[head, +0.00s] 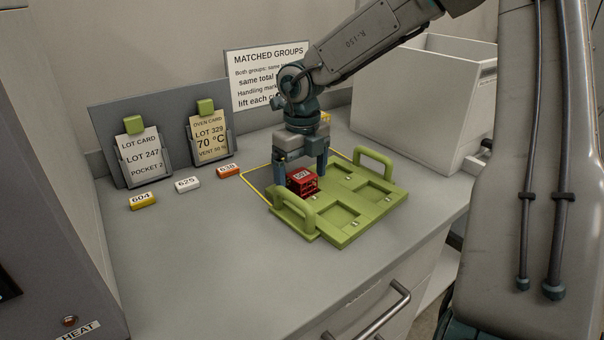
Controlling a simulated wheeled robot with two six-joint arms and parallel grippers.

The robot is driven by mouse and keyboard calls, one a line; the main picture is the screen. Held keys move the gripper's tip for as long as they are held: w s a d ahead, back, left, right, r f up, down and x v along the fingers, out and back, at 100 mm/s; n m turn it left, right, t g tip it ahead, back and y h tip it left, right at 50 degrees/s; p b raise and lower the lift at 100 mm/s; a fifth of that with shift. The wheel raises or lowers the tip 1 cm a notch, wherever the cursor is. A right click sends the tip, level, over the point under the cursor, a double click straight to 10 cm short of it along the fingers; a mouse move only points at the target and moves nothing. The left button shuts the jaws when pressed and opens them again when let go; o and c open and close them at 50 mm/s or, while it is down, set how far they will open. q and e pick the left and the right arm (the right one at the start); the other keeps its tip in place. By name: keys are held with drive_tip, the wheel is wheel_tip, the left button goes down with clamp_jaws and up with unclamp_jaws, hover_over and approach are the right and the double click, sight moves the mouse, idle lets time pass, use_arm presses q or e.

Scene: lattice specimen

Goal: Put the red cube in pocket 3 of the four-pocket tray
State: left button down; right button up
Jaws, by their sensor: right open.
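The red cube (301,182) is a small lattice block with a pale label on its top. It is at the left part of the green four-pocket tray (322,233); I cannot tell whether it is seated in a pocket or held just above. My right gripper (305,175) points down over the cube, its jaws open with a finger to either side of it. The front pocket (339,216) and the right pocket (373,192) look empty. The back pocket is partly hidden by the gripper. Pocket numbers are too small to read. My left gripper is not in view.
The tray has raised handles at left (296,207) and back right (374,158). A grey bin (420,95) stands at back right. The front left counter is clear.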

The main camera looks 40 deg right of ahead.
sight(302, 173)
drive_tip(key=shift+r+p, duration=1.2)
drive_tip(key=shift+r, duration=1.15)
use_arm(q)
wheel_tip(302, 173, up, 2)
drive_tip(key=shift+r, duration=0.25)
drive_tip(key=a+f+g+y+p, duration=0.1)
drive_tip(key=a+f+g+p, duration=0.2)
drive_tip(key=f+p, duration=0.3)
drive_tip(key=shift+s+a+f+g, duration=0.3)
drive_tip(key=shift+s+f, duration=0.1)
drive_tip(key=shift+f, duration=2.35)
use_arm(e)
wheel_tip(302, 173, up, 11)
drive_tip(key=shift+f, duration=0.15)
